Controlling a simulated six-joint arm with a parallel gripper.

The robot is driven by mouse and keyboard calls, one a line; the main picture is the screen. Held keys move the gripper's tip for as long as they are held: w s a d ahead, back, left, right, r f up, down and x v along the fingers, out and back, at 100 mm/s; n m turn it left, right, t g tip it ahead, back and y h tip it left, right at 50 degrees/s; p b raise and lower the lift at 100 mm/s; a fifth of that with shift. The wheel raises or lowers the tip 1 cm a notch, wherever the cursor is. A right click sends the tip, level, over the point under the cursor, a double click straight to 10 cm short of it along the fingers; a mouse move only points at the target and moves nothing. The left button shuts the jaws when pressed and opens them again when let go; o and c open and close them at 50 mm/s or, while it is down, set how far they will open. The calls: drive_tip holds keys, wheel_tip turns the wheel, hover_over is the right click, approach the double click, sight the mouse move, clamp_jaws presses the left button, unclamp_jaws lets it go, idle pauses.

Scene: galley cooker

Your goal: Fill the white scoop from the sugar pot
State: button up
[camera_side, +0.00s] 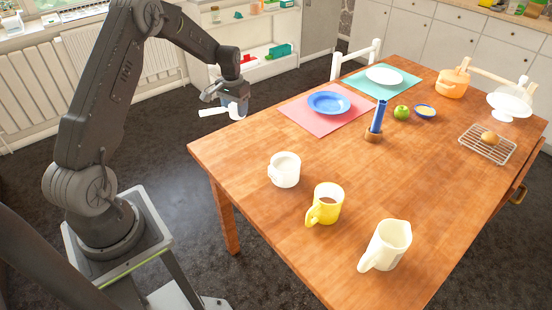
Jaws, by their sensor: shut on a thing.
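My gripper (232,101) is up in the air off the table's far left corner. It is shut on the white scoop (212,111), whose pale handle sticks out to the left; the fingers partly hide it. I cannot see whether the scoop holds anything. A white pot (284,171) with a handle on its left stands upright near the table's left edge. Its contents look pale, and it may be the sugar pot, but I cannot tell for sure. My gripper is apart from it, to its upper left.
Further back are a blue plate (328,102), a blue cylinder (378,116), an apple (401,112), an orange pot (452,85) and a wire rack (488,150).

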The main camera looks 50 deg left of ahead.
drive_tip(key=w+d+r+m, duration=0.15)
drive_tip(key=d+m, duration=0.25)
drive_tip(key=d, duration=0.4)
drive_tip(key=r+m, duration=0.1)
drive_tip(key=m, duration=0.6)
hover_over(272, 161)
drive_tip(key=shift+w+d+f+g+y, duration=0.35)
drive_tip(key=shift+f+g+y, duration=0.3)
drive_tip(key=shift+f+y, duration=0.6)
drive_tip(key=shift+w+d+f+g+y, duration=0.2)
drive_tip(key=shift+d+f+g+y, duration=0.4)
drive_tip(key=shift+f+y, duration=0.65)
drive_tip(key=shift+w+d+f+g+y, duration=0.3)
drive_tip(key=shift+f+g+y, duration=0.6)
drive_tip(key=shift+f, duration=0.55)
drive_tip(key=shift+s+a+r+t+h, duration=0.3)
drive_tip(key=shift+a+r+t+h, duration=0.2)
drive_tip(key=shift+t+h, duration=0.4)
drive_tip(key=shift+r, duration=0.1)
